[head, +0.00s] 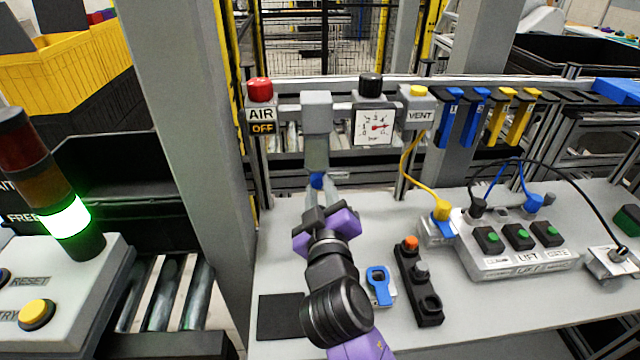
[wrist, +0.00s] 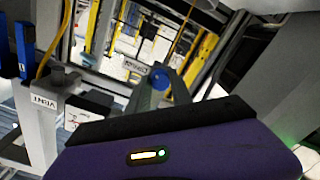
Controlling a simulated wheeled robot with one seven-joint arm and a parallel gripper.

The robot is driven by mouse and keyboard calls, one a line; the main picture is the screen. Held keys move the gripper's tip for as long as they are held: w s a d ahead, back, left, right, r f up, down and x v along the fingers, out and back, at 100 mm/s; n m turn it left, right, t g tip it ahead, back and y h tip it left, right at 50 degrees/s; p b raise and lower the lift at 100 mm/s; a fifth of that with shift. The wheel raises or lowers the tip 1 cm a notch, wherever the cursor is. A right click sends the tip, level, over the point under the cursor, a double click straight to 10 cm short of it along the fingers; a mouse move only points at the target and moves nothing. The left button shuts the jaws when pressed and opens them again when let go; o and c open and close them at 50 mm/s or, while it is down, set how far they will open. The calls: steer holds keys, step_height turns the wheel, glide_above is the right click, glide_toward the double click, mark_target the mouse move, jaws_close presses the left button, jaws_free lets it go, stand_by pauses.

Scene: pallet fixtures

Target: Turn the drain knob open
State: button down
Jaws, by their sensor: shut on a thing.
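The drain knob (head: 317,181) is small and blue, at the lower end of the grey bowl (head: 317,152) that hangs under the air unit. The knob also shows in the wrist view (wrist: 158,79), where the scene is upside down. My gripper (head: 319,190) reaches up to the knob from below and is shut on it. The fingertips are small and partly hidden, so the exact grip and the knob's turn angle are hard to read.
Beside the bowl are a red AIR knob (head: 260,88) over an OFF label, a pressure gauge (head: 375,127) and a VENT block (head: 418,115) with a yellow hose. The bench holds a blue tag (head: 379,285), a black button strip (head: 420,285) and the LIFT box (head: 515,250).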

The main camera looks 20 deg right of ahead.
steer(key=n+p, duration=0.2)
steer(key=n, duration=0.1)
steer(key=shift+r+n, duration=0.15)
steer(key=shift+n, duration=0.25)
steer(key=shift+n+p, duration=1.2)
steer(key=shift+n, duration=0.6)
steer(key=c, duration=1.1)
jaws_free()
steer(key=shift+c, duration=0.2)
steer(key=b+v, duration=0.1)
steer(key=v, duration=0.7)
steer(key=shift+b, duration=0.4)
